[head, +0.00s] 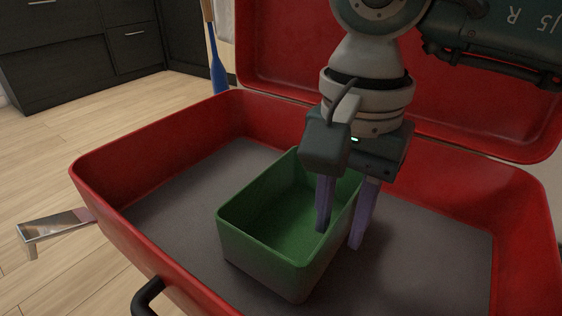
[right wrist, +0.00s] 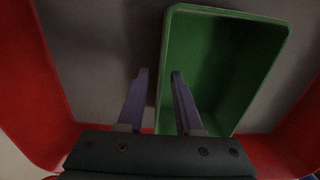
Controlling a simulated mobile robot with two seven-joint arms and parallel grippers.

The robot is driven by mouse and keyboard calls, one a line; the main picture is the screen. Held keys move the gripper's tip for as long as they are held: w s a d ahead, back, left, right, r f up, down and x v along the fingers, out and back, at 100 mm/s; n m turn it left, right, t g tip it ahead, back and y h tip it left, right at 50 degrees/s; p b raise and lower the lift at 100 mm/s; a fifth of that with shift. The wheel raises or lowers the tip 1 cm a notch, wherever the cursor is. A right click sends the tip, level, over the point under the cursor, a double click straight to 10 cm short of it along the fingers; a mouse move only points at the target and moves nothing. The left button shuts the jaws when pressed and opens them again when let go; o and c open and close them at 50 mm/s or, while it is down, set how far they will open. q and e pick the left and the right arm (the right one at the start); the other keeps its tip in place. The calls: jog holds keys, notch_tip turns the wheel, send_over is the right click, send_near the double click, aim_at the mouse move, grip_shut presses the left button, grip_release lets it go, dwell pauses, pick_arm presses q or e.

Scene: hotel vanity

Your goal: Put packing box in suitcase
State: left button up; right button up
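The green packing box (head: 262,250) is open-topped and empty. It stands upright inside the open red suitcase (head: 140,150), apparently on its grey floor. My right gripper (head: 338,238) points down at the box's right-hand wall. One purple finger is inside the box and the other is outside it. In the right wrist view the fingers (right wrist: 159,76) are apart, with the rim of the green box (right wrist: 225,60) between them and small gaps showing. The gripper is open around the wall. My left gripper is not in view.
The suitcase's raised lid (head: 465,110) stands behind my right arm. Grey suitcase floor (head: 430,250) is free on both sides of the box. A black handle (head: 148,296) is at the suitcase's front. A metallic piece (head: 55,226) sticks out at the left.

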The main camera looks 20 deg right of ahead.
notch_tip(320, 180, up, 9)
jog(key=p, duration=0.3)
jog(key=shift+r, duration=0.35)
